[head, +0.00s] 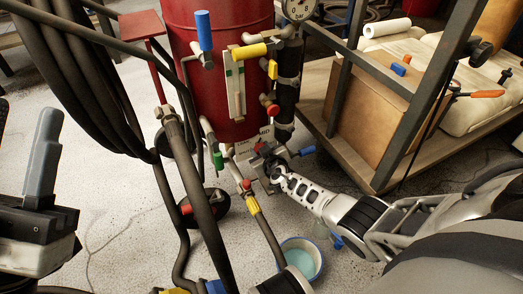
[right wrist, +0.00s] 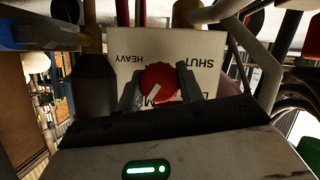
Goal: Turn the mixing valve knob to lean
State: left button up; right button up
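The red mixing valve knob (right wrist: 160,80) sits on a white label plate (right wrist: 125,45) in the right wrist view. The plate's lettering appears upside down, with HEAVY and SHUT readable and other words partly covered. The knob's white pointer mark points down and left in that view, near a partly hidden M. My right gripper (right wrist: 160,88) has one finger on each side of the knob, close against it. In the head view my right gripper (head: 276,172) reaches the valve low on the red pot and hides most of the knob. My left gripper (head: 25,112) stands open and empty at the left edge.
The red blast pot (head: 225,110) carries a blue handle (head: 203,30), a yellow handle (head: 249,51) and a green handle (head: 218,160). Thick black hoses (head: 90,75) hang at left. A bucket (head: 301,258) stands on the floor below. A metal-framed bench (head: 345,155) is at right.

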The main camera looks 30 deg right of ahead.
jog(key=shift+c, duration=0.4)
jog(key=shift+n+h, duration=0.9)
jog(key=shift+n, duration=0.2)
jog(key=shift+n+t+h, duration=0.4)
jog(key=shift+n+h, duration=0.3)
jog(key=shift+n, duration=0.6)
jog(key=o, duration=1)
